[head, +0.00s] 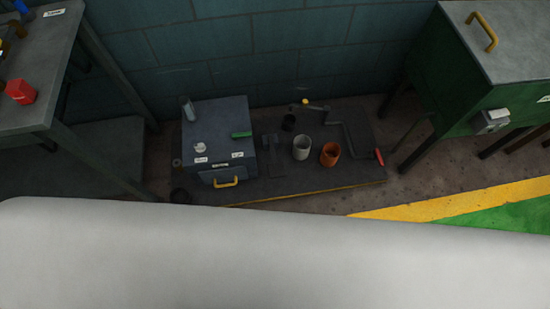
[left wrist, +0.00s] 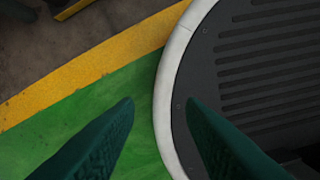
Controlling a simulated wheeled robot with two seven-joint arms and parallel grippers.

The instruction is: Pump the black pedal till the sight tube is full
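A dark grey box (head: 229,122) with small white labels and a yellow handle (head: 225,182) stands on the low dark platform (head: 345,180) by the wall. A small pale upright cylinder (head: 188,108) on its back left corner may be the sight tube; its fill level is too small to read. A dark flat piece with an upright part (head: 275,172), right of the box, may be the black pedal; I cannot tell for sure. My left gripper (left wrist: 160,105) is open and empty, with green floor and my base below it. It is far from the platform. My right gripper is not in view.
A grey cup (head: 301,148), an orange cup (head: 330,154) and a crank with a red grip (head: 379,157) are on the platform. A grey table (head: 30,110) stands left, a green cabinet (head: 470,90) right. Yellow-edged green floor (head: 500,216) is clear.

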